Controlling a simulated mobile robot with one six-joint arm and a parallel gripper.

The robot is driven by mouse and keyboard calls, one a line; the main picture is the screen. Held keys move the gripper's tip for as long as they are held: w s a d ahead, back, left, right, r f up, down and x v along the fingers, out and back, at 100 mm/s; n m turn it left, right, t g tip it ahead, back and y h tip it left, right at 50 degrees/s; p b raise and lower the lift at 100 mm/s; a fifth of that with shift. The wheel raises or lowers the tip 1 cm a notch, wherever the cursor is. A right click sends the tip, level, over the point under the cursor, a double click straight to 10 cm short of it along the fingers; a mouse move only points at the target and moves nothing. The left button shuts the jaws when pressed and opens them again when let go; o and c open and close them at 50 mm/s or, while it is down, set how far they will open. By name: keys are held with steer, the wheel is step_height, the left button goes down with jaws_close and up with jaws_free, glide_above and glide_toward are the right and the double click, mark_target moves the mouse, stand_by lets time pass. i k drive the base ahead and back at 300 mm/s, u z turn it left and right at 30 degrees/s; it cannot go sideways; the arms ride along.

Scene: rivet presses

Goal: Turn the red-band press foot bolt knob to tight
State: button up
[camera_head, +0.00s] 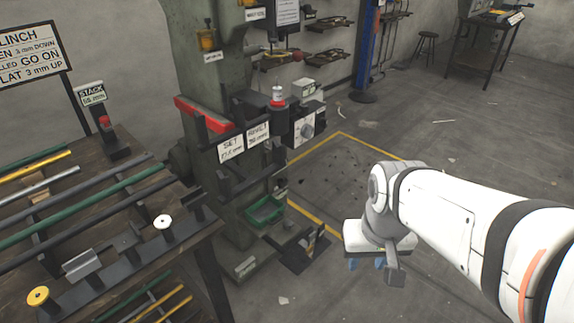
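The press with a red band (200,115) stands left of centre, a tall green-grey column on the floor. I cannot pick out its foot bolt knob for sure. Around its foot are a dark plate (300,252) on the floor with a small upright part, and a small label (244,266) low on the base. My gripper (366,263) hangs low over the floor, to the right of the press foot and apart from it. Its two blue-tipped fingers stand apart with nothing visible between them.
A workbench (185,240) with bars and round knobs fills the lower left. A green bin (265,211) sits low on the press. A grey box with a dial (307,130) juts from its right side. Floor inside the yellow lines (350,139) is mostly clear.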

mark_target(288, 224)
steer(key=z, duration=0.8)
steer(key=i, duration=1.9)
steer(key=u, duration=0.55)
steer(key=k, duration=0.75)
steer(key=u, duration=0.2)
steer(key=i, duration=0.8)
steer(key=z, duration=0.1)
